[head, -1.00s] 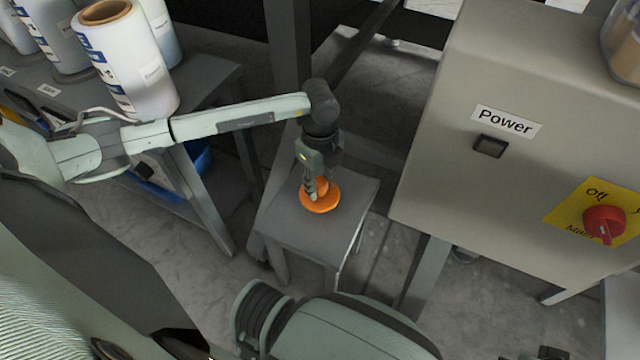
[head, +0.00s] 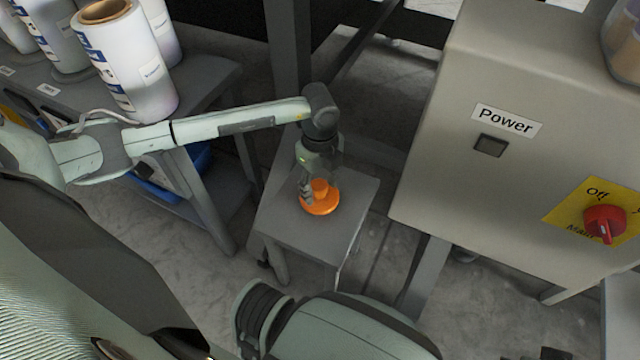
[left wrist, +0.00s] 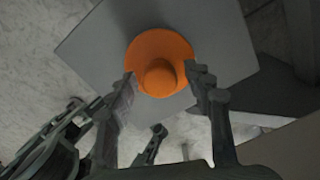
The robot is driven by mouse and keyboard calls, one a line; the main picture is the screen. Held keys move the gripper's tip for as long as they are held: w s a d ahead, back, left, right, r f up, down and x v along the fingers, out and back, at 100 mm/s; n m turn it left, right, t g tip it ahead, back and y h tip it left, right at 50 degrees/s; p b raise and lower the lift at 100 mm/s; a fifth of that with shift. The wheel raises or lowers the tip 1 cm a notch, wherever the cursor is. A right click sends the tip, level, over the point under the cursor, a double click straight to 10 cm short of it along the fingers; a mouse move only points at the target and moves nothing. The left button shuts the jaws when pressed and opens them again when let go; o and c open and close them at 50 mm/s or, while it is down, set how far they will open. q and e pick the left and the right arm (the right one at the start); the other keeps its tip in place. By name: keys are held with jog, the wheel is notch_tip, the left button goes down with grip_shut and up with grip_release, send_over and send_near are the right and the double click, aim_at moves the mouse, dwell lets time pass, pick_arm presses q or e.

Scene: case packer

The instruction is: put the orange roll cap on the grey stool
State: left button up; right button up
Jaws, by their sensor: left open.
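The orange roll cap (head: 321,205) rests on the top of the grey stool (head: 300,232), its raised hub facing up. It also shows in the left wrist view (left wrist: 160,52), lying flat on the stool top (left wrist: 95,55). My left gripper (head: 312,190) is right over the cap. In the left wrist view its fingers (left wrist: 164,80) are spread, one on each side of the cap's hub, with nothing gripped between them. My right gripper cannot be made out; a part of my own body shows at the bottom of the head view.
A grey cabinet (head: 450,140) labelled Power, with a red switch (head: 604,222), stands right of the stool. A table (head: 205,85) with several white film rolls (head: 125,60) is at the upper left. The rest of the stool top is clear.

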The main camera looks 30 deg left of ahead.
aim_at(320, 185)
pick_arm(q)
notch_tip(320, 185, up, 12)
jog(key=shift+p, duration=0.3)
pick_arm(e)
jog(key=shift+w+a+f, duration=0.1)
jog(key=shift+w+f, duration=0.05)
jog(key=shift+f, duration=0.4)
jog(key=shift+w+a+f, duration=0.1)
jog(key=shift+f, duration=0.4)
pick_arm(q)
jog(key=shift+s, duration=0.1)
pick_arm(e)
jog(key=shift+s, duration=0.1)
